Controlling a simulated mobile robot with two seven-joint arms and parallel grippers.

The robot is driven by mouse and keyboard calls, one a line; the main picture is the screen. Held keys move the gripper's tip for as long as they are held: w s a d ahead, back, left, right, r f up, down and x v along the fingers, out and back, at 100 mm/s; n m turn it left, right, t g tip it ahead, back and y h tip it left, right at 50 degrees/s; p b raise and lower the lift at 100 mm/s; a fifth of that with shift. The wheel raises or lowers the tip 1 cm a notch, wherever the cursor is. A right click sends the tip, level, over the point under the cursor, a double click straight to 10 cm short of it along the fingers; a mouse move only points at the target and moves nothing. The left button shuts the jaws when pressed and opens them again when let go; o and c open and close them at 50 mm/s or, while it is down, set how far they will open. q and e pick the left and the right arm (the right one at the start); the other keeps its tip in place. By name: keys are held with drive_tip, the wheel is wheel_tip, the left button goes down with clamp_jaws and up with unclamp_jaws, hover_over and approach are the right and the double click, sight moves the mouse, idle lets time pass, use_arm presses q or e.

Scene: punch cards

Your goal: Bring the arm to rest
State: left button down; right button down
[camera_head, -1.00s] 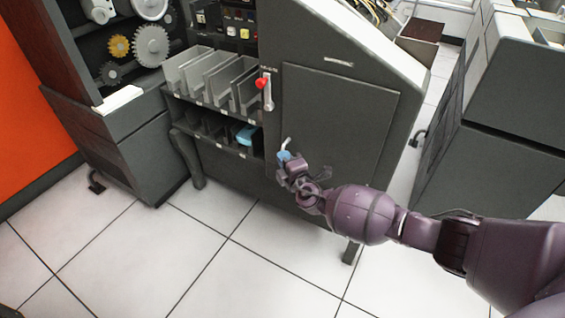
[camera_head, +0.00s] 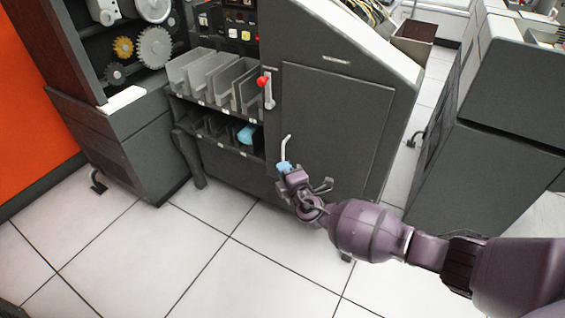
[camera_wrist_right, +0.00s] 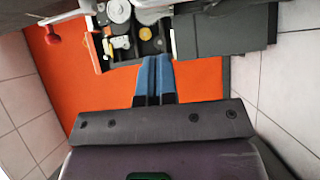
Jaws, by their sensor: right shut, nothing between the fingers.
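My right arm comes in from the right in the head view. Its purple gripper, with blue fingertips (camera_head: 284,167), is in front of the grey cabinet's door (camera_head: 335,130), just below a pale door handle (camera_head: 286,146). I cannot tell whether it touches the door. In the right wrist view the two blue fingers (camera_wrist_right: 153,80) lie side by side, shut with nothing between them. My left gripper is not in view.
The cabinet has a red-knobbed lever (camera_head: 264,82), grey card bins (camera_head: 212,78) and a lower shelf with a blue item (camera_head: 246,134). A gear machine (camera_head: 140,48) stands left, another grey cabinet (camera_head: 490,130) right. The tiled floor (camera_head: 170,250) in front is clear.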

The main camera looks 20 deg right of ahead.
use_arm(q)
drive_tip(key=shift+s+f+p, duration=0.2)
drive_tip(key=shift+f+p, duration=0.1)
drive_tip(key=shift+p, duration=0.05)
use_arm(e)
drive_tip(key=s, duration=0.7)
drive_tip(key=shift+s+d, duration=0.15)
drive_tip(key=shift+d, duration=0.2)
